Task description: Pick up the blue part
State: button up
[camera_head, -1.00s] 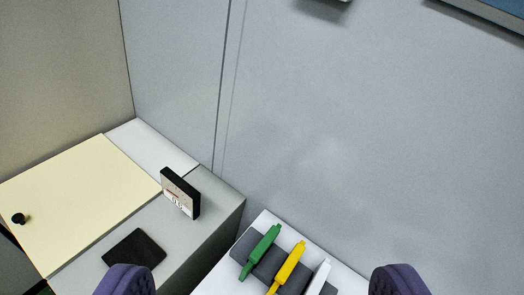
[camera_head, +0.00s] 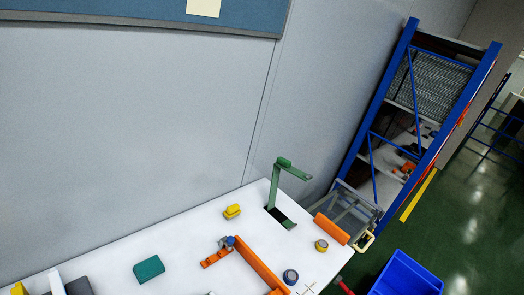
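A small blue piece (camera_head: 230,241) shows on the white table (camera_head: 130,245), at the end of an orange part. A dark roll with a bluish rim (camera_head: 290,277) lies at the table's lower right. I cannot tell which of these, if either, is the blue part. My gripper is not in view.
The table also holds a teal block (camera_head: 149,269), a yellow piece (camera_head: 232,211), a long orange bar (camera_head: 262,268), a green stand (camera_head: 277,185) and a yellow-rimmed roll (camera_head: 321,245). A blue crate (camera_head: 408,275) stands on the green floor at right. A blue-framed rack (camera_head: 415,120) stands behind.

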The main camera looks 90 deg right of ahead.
aim_at(290, 277)
jog(key=k+j+z, duration=0.1)
jog(key=z, duration=0.3)
jog(key=k+z, duration=0.55)
jog(key=z, duration=1.2)
jog(key=u, duration=1.3)
jog(key=z, duration=1.3)
